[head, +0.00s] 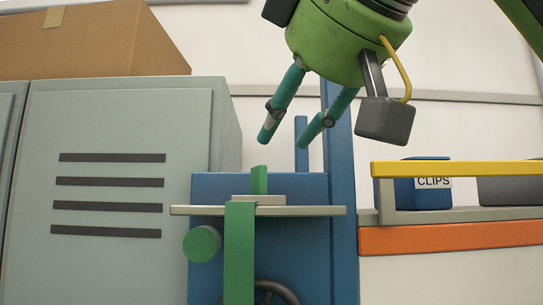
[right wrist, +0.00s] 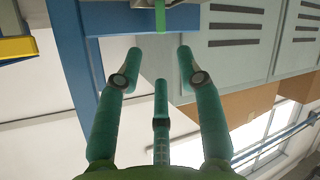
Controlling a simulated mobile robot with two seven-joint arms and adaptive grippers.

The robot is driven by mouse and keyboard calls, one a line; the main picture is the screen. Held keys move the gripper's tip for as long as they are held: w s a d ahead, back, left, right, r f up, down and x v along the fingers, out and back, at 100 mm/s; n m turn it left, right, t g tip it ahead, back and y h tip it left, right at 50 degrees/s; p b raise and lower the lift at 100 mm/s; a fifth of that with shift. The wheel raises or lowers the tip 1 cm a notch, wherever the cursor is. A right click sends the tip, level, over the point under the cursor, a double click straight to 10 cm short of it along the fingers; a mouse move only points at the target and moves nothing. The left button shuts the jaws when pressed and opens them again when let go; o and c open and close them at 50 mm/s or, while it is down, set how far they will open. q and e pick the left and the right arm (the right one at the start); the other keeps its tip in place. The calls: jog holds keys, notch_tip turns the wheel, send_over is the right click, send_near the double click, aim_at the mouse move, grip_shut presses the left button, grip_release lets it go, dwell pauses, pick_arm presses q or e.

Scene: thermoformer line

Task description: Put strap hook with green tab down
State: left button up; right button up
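A green upright tab (head: 259,180) rises from a small grey base piece (head: 270,199) on a thin pale plate (head: 322,211); this looks like the strap hook, though its hook shape cannot be made out. A wide green strip (head: 239,255) hangs over the plate's front edge. My right gripper (head: 284,141) is above the plate, apart from the tab, with its teal fingers spread and nothing between them. In the right wrist view, the open fingers (right wrist: 160,58) are empty and a green strip (right wrist: 160,17) shows beyond the fingertips. My left gripper is not in view.
The plate is on a blue stand (head: 318,260) with a green round knob (head: 202,244) and a dark handwheel (head: 272,292). A grey cabinet (head: 120,150) bearing a cardboard box (head: 95,42) stands left. A yellow rail (head: 460,169) and a blue CLIPS bin (head: 422,195) are right.

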jog(key=shift+v, duration=2.35)
